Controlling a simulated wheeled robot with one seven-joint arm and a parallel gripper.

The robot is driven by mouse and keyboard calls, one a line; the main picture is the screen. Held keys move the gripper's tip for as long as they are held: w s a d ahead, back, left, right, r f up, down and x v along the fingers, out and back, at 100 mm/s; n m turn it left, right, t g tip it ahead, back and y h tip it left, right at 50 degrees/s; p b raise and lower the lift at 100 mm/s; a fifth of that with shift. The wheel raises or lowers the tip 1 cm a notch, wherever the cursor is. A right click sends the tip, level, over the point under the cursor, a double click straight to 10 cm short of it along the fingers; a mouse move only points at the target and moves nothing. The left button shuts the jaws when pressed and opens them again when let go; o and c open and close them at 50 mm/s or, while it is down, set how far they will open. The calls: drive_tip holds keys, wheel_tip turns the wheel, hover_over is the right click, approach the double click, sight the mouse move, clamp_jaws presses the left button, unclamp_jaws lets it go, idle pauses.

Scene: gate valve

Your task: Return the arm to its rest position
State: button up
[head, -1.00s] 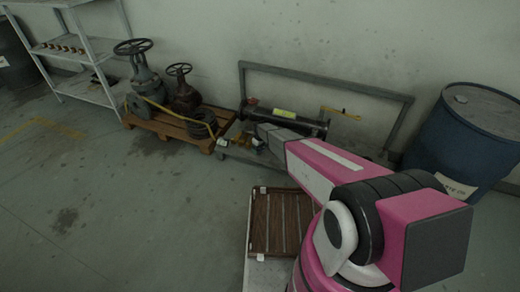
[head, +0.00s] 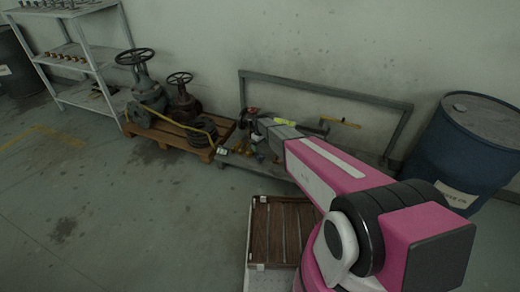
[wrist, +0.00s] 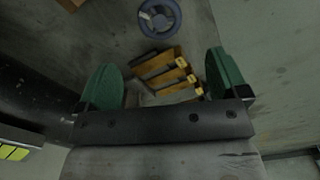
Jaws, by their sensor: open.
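My arm, with pink and white links, reaches from the lower right of the head view over the low frame by the wall. My gripper (wrist: 163,82) shows in the wrist view with its two green fingers spread apart. Nothing is held between them. Beyond the fingers lie several orange-yellow pieces (wrist: 165,72) and a blue handwheel (wrist: 160,17), apart from the gripper as far as I can tell. In the head view the gripper's fingers cannot be made out; the forearm and its grey end cover part of the frame.
The grey metal frame (head: 330,88) stands against the wall. A pallet (head: 172,135) with valves is left of it, a shelf (head: 85,60) farther left. A blue drum (head: 468,150) stands right. A brown slatted tray (head: 280,232) is below the arm. The left floor is clear.

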drive_tip(key=shift+d, duration=0.1)
idle(0.3)
drive_tip(key=s+d+r+m, duration=0.3)
drive_tip(key=s+d+r, duration=0.4)
drive_tip(key=s+r, duration=0.2)
drive_tip(key=s+d+r+m, duration=0.3)
drive_tip(key=s+d+r, duration=0.5)
drive_tip(key=s, duration=0.5)
drive_tip(key=s+d+r+m, duration=0.3)
drive_tip(key=s+d+r, duration=0.5)
drive_tip(key=s+r, duration=0.4)
drive_tip(key=shift+d+m, duration=0.25)
drive_tip(key=shift+m, duration=0.15)
drive_tip(key=shift+c, duration=0.2)
